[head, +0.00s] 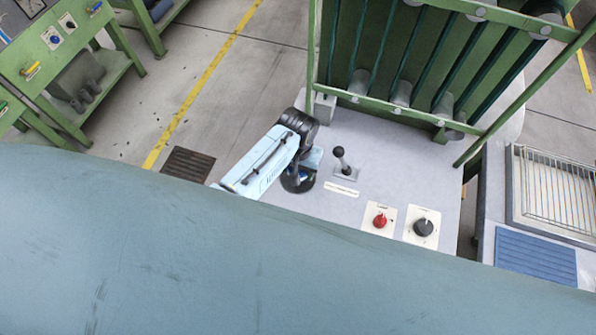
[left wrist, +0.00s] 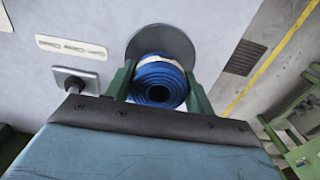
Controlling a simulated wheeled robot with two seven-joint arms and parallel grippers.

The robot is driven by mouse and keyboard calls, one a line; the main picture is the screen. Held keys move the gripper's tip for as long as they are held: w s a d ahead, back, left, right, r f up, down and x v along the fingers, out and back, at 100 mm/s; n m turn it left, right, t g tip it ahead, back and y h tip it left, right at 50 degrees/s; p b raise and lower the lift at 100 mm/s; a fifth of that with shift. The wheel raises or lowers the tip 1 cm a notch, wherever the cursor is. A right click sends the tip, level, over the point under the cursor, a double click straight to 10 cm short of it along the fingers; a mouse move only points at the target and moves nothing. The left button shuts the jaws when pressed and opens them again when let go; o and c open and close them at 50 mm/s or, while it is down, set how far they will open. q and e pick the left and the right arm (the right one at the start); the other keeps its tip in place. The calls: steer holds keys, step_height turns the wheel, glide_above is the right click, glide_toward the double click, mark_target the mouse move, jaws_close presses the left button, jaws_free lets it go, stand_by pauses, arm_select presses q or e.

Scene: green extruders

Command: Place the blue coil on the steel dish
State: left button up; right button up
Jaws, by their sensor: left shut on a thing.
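The blue coil (left wrist: 158,83) is a rolled blue strip with a pale band around it. It sits between the two green fingers of my left gripper (left wrist: 157,88), which is shut on it. The steel dish (left wrist: 160,42) is a dark grey round disc on the light panel, directly beyond the coil in the left wrist view. In the head view, my left gripper (head: 305,172) is over the dish (head: 296,187), and the arm hides most of the coil. I cannot tell whether the coil touches the dish. My right gripper is not in view.
A black-knobbed lever (head: 341,160) stands just right of the dish. A red knob (head: 380,220) and a black dial (head: 424,227) are further right. A green frame with rollers (head: 400,95) rises behind. A blue ribbed mat (head: 535,257) lies at far right.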

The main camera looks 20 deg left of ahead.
arm_select(q)
steer(key=shift+f, duration=0.85)
steer(key=shift+f, duration=0.15)
steer(key=o, duration=1)
step_height(320, 180, up, 12)
steer(key=shift+r+p, duration=0.2)
steer(key=shift+p, duration=0.9)
